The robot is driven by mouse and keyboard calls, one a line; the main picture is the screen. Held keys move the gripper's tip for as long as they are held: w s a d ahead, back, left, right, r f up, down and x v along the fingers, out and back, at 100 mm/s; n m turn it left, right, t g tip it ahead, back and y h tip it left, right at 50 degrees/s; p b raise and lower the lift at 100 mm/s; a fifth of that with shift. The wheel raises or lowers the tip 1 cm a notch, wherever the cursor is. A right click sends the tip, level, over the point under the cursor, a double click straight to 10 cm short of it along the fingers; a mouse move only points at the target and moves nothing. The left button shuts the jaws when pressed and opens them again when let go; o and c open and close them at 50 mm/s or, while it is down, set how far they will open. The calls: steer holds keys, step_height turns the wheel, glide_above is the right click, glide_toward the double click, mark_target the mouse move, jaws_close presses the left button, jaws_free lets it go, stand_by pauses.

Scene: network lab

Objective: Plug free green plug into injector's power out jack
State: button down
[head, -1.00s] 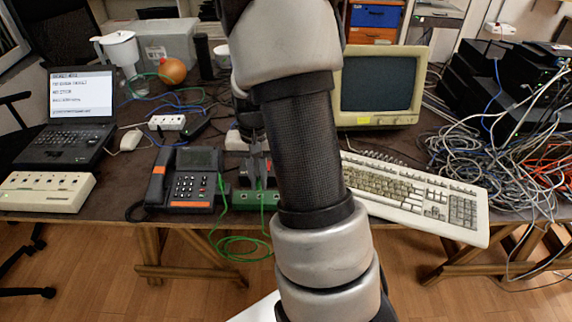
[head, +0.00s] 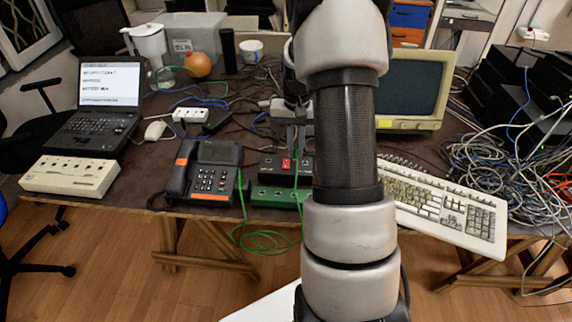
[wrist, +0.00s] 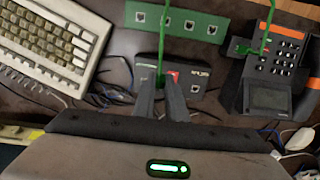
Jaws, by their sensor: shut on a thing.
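The injector is a dark box (head: 272,168) with a red patch; it also shows in the wrist view (wrist: 198,76), with white lettering and a jack at its right end. My gripper (head: 294,140) is over the injector's back part. In the wrist view my gripper (wrist: 161,97) is shut, with a green cable (wrist: 161,58) running up from between the fingertips. The plug itself is mostly hidden by the fingers. The fingertips overlap the injector in that view; I cannot tell whether the plug touches it or is in a jack.
A green strip with several jacks (head: 272,198) lies in front of the injector. A desk phone (head: 208,172) stands left, with a green cord beside it. A keyboard (head: 445,208) lies right. Slack green cable (head: 262,241) hangs off the table's front edge.

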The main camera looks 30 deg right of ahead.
steer(key=shift+w+d+f+b, duration=0.2)
steer(key=shift+d+f+b, duration=0.35)
steer(key=shift+d+f, duration=0.15)
steer(key=shift+w+d+f+b, duration=0.25)
steer(key=shift+d+f+b, duration=0.35)
steer(key=shift+d, duration=0.15)
steer(key=shift+w+d+f+b, duration=0.2)
steer(key=shift+d+f+b, duration=0.35)
steer(key=shift+d+f, duration=0.15)
steer(key=shift+r, duration=0.1)
steer(key=c, duration=2.4)
jaws_free()
jaws_close()
steer(key=shift+f, duration=0.95)
